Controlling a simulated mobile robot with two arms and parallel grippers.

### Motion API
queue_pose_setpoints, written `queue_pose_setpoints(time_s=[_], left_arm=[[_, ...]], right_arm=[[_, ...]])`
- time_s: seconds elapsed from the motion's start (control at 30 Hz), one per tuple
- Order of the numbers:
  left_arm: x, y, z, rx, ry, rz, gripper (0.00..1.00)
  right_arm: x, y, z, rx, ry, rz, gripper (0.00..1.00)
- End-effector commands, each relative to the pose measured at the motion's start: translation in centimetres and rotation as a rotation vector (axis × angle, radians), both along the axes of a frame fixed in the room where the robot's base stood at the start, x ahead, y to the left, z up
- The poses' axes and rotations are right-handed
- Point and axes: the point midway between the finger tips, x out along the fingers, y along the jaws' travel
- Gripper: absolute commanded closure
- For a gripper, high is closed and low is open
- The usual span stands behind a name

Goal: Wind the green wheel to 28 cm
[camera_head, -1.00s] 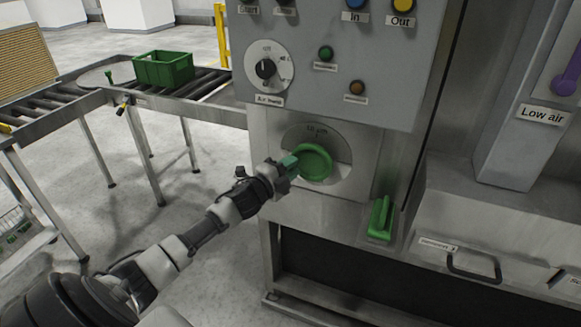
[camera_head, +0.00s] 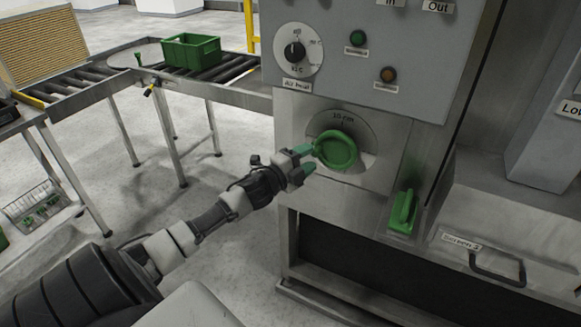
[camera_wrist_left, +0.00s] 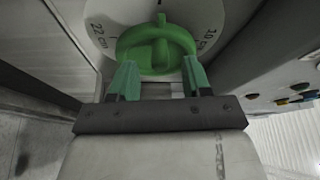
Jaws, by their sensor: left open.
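The green wheel (camera_head: 337,150) sits on a round pale dial plate on the machine's front, below the control panel. The dial reads "10 cm" above the wheel in the head view. In the left wrist view the wheel (camera_wrist_left: 157,48) shows its grip bar, with the marks "22 cm" and "10 cm" on the dial (camera_wrist_left: 100,15). My left gripper (camera_head: 308,159) is at the wheel's left side. In the wrist view its green fingers (camera_wrist_left: 158,80) are apart, one towards each side of the wheel's near rim; I cannot tell whether they touch it. My right gripper is not in view.
A green lever handle (camera_head: 403,211) sticks out to the lower right of the wheel. A drawer with a dark handle (camera_head: 497,268) is further right. The panel with a black knob (camera_head: 295,52) is above. A roller conveyor with a green crate (camera_head: 190,50) stands behind left.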

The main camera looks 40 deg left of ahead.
Motion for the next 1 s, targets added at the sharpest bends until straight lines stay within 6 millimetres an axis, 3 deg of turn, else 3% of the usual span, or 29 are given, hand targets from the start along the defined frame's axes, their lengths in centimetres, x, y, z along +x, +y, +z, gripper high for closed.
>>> queue_pose_setpoints(time_s=[0.2, 0.4, 0.6, 1.0], left_arm=[[-4.2, 0.7, -0.7, -0.001, 0.003, 0.000, 0.52], [-6.8, 1.1, -0.7, 0.000, 0.000, 0.001, 0.52], [-7.7, 1.2, -0.6, 0.000, -0.001, 0.001, 0.52], [-7.7, 1.3, -0.5, 0.000, -0.002, 0.001, 0.52]], right_arm=[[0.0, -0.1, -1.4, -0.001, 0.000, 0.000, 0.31], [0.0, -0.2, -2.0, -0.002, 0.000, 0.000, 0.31], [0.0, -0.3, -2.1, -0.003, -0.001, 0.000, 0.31], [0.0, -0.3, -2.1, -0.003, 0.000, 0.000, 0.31]])
